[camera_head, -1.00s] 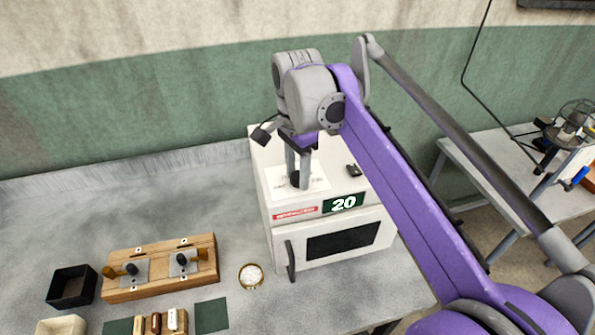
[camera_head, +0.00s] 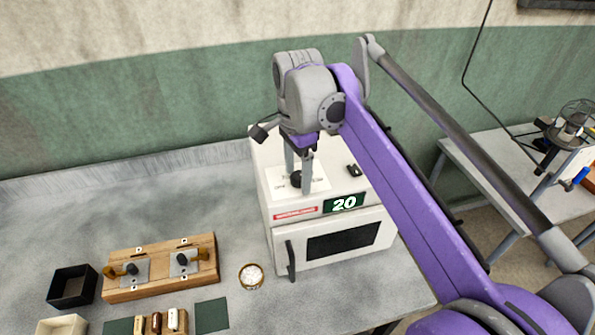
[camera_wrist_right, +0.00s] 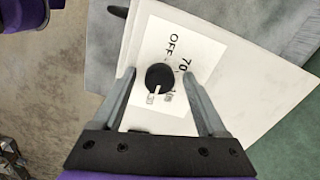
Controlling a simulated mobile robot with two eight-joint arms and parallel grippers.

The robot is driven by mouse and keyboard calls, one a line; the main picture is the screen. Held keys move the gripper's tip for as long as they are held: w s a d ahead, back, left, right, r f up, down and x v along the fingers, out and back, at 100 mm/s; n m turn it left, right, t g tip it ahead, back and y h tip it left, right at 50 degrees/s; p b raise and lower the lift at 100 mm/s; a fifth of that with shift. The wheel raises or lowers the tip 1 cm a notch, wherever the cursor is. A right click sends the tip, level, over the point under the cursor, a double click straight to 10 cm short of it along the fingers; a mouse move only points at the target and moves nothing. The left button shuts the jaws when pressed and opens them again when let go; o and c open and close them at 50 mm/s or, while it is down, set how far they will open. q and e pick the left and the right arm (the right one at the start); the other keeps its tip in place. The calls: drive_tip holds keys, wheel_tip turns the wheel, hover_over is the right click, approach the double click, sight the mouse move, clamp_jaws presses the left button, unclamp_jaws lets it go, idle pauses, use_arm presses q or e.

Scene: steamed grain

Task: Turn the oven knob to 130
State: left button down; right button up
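The white oven (camera_head: 262,185) stands on the grey bench, with a green display (camera_head: 343,203) reading 20 on its front. Its black round knob (camera_head: 296,179) sits on a white label on the top; in the wrist view the knob (camera_wrist_right: 160,78) has a pale pointer line. The label shows "OFF" and "70"; other marks are partly hidden. My right gripper (camera_head: 299,181) points down over the knob. In the wrist view its fingers (camera_wrist_right: 158,76) are spread on either side of the knob, with gaps visible. My left gripper is not in view.
A wooden block with two knobs (camera_head: 160,284), a black box (camera_head: 72,287) and a small round dial (camera_head: 251,276) lie left of the oven. A small black object (camera_head: 354,170) lies on the oven top. A side table (camera_head: 500,165) stands at right.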

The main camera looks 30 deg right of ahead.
sight(298, 176)
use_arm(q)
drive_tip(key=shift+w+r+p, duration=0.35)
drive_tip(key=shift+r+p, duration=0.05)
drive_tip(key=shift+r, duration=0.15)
use_arm(e)
wheel_tip(298, 176, up, 11)
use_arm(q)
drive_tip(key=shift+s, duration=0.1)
use_arm(e)
drive_tip(key=shift+f, duration=0.15)
idle(0.4)
